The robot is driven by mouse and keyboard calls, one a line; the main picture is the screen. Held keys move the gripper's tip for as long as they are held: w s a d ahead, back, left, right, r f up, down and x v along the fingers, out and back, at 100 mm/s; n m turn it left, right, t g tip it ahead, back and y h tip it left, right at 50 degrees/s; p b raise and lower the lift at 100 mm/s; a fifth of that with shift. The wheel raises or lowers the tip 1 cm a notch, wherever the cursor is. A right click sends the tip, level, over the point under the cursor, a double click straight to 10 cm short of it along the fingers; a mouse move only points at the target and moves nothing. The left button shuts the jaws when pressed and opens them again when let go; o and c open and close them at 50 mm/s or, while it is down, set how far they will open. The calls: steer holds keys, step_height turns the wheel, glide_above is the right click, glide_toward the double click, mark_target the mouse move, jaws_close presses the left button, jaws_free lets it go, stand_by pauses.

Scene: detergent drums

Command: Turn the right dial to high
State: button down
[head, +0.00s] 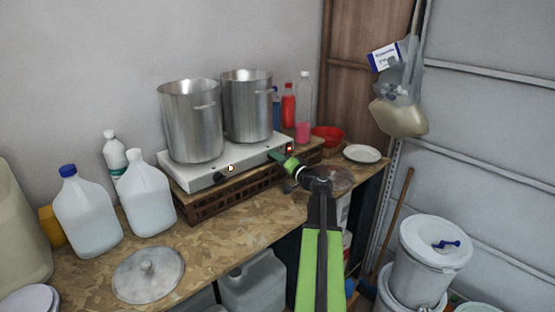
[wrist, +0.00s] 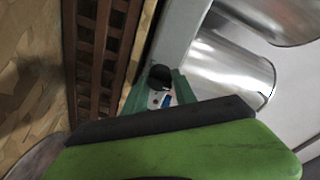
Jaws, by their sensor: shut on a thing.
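The hot plate (head: 200,180) is a white two-burner unit with two metal pots on it. Its left dial (head: 220,177) is black and shows on the front face. My gripper (head: 284,161), with green fingers, is at the right part of that face and hides the right dial in the head view. In the wrist view a black dial (wrist: 160,76) sits between the green fingers of my gripper (wrist: 159,88), with a small blue mark beside it. My gripper is shut on this right dial. Its pointer setting cannot be read.
The hot plate rests on a brown slatted crate (head: 215,203) on the chipboard worktop (head: 200,245). A metal lid (head: 148,275) and white jugs (head: 88,215) stand left. Bottles (head: 303,105), a red bowl (head: 328,135) and a white plate (head: 362,154) are at the right.

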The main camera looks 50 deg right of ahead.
steer(key=shift+d+m, duration=0.15)
steer(key=shift+m, duration=0.35)
steer(key=m+p, duration=0.1)
steer(key=m, duration=0.5)
steer(key=m+y+p, duration=0.1)
steer(key=m, duration=0.5)
steer(key=shift+s+g, duration=0.1)
steer(key=shift+g, duration=0.3)
stand_by(0.3)
steer(key=c, duration=1)
jaws_free()
